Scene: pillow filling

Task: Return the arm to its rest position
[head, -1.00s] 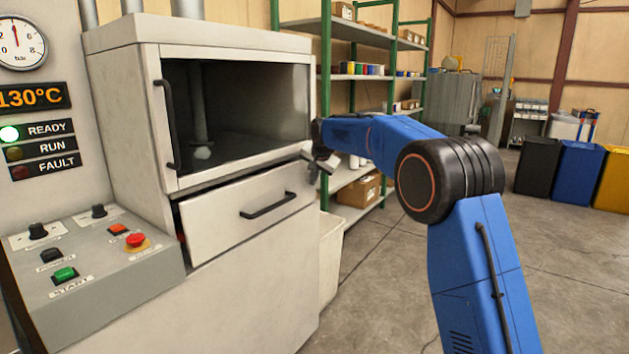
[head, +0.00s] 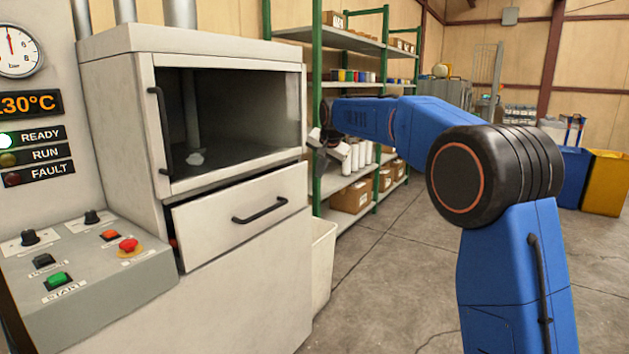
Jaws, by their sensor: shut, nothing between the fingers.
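My blue arm (head: 432,122) reaches in from the lower right, bends at a big black joint, and extends left to my gripper (head: 318,140). My gripper is small in the picture, just right of the machine's front, in front of the green shelving. It is shut and holds nothing. It is apart from the machine (head: 110,120). The machine's drawer (head: 235,225) with a black handle is slightly open.
A control panel (head: 85,280) with buttons juts out at the lower left; a green READY light is lit. A pale bin (head: 322,270) stands beside the machine. Shelves (head: 350,190) with boxes stand behind my arm. Blue and yellow bins (head: 604,185) stand right. The floor between is clear.

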